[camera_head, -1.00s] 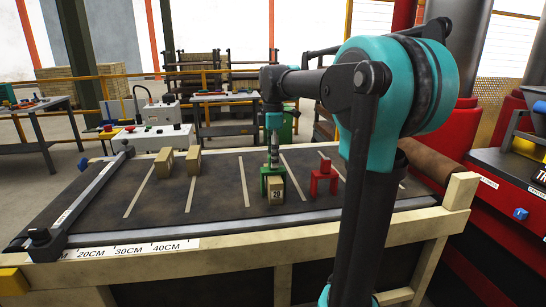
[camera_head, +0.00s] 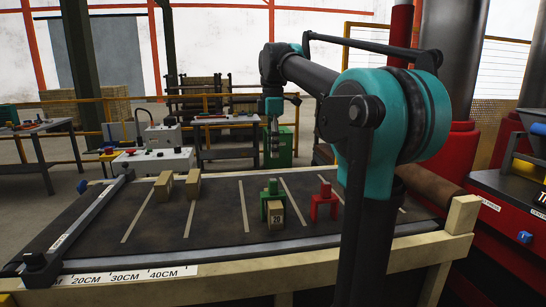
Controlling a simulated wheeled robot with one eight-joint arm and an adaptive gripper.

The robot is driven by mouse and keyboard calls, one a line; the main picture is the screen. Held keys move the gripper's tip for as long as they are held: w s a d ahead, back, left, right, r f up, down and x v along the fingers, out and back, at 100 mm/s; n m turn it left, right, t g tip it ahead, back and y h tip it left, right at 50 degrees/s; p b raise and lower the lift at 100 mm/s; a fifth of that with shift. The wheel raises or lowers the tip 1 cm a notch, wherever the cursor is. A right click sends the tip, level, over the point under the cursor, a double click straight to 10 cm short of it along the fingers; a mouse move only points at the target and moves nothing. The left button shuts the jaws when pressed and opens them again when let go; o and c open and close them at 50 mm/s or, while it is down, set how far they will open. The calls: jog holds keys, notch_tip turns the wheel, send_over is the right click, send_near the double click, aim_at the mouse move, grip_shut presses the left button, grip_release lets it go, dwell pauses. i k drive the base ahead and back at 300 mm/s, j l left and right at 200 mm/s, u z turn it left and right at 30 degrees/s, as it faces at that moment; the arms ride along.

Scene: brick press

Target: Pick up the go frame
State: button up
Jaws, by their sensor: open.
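The green frame (camera_head: 272,199), which I take to be the go frame, stands on the dark belt with a knob on top. A tan block marked 20 (camera_head: 276,217) is at its front, partly covering it; I cannot tell whether the block is under the frame or just before it. My gripper (camera_head: 274,166) hangs above the green frame, pointing down, apart from it and empty. Its fingers are small in this view. A red frame (camera_head: 323,203) of similar shape stands to the right.
Two tan blocks, one (camera_head: 163,186) and another (camera_head: 193,183), stand at the belt's back left. A dark bar (camera_head: 85,222) crosses the belt's left end. A ruler strip (camera_head: 125,275) runs along the front edge. White lines mark the belt.

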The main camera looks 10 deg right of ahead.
aim_at(273, 193)
jog(key=k, duration=1)
